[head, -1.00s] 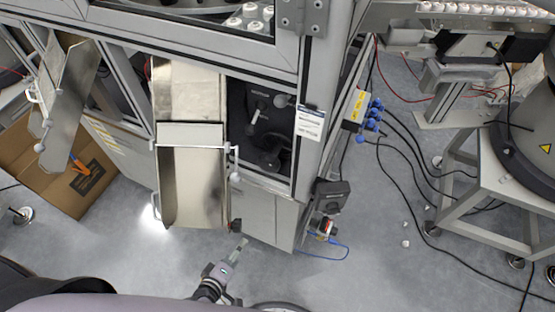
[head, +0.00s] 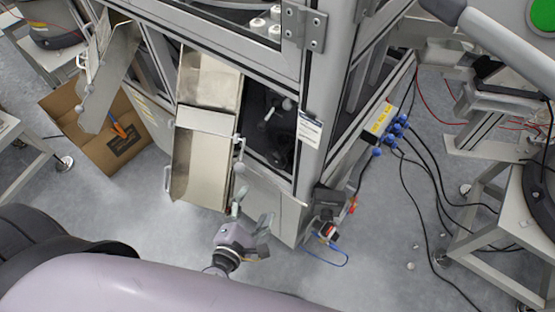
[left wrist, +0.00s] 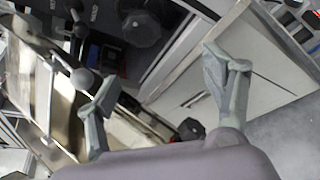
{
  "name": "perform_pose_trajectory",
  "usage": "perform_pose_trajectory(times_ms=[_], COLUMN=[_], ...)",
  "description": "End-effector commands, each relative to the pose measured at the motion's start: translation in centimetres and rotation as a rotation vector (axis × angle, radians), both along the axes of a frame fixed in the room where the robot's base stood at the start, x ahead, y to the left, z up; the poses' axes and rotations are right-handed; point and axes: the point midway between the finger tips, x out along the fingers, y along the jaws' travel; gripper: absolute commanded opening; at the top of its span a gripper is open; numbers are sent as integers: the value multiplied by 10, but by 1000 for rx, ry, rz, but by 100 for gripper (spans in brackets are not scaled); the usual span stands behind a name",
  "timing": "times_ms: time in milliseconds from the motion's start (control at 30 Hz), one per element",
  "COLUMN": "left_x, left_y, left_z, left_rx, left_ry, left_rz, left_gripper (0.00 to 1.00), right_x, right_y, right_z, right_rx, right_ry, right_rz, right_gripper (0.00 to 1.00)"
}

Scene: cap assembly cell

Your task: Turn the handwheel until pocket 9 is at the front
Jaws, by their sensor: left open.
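A dark round part that looks like the handwheel (head: 280,153) sits inside the open bay of the machine frame, in shadow. A dark faceted knob-like part (left wrist: 140,28) shows in the bay at the top of the left wrist view. My left gripper (head: 250,217) is open and empty, below and in front of the bay, near the lower end of the metal chute. In the left wrist view its two fingers (left wrist: 160,80) are spread wide with nothing between them. The pockets and their numbers cannot be made out. My right gripper is not in view.
The metal chute (head: 202,165) slopes down left of the bay, with a ball-ended lever (head: 240,168) at its right edge. A cardboard box (head: 112,150) stands on the floor at left. Blue connectors (head: 397,128) and cables lie right of the frame post. Floor in front is open.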

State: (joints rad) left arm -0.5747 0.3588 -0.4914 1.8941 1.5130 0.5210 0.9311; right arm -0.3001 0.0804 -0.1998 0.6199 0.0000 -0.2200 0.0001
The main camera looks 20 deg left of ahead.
Motion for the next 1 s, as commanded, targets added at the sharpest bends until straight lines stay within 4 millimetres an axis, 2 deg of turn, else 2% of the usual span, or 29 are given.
perform_pose_trajectory(times_ms=[167, 500, 700, 867, 1000], left_x=[18, 90, 126, 142, 148], left_y=[0, -5, -7, -8, -8], left_z=[5, 6, 3, -4, -6], left_rx=[-16, -13, -11, -12, -13], left_ry=[-4, -4, -2, -2, 0], left_rz=[8, 6, 6, 5, 6], left_gripper=[75, 75, 75, 75, 75], right_x=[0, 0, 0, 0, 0], right_y=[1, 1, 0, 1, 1], right_z=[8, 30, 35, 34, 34], right_rx=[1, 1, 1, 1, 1], right_ry=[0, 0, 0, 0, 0], right_rz=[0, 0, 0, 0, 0], right_gripper=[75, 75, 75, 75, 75])
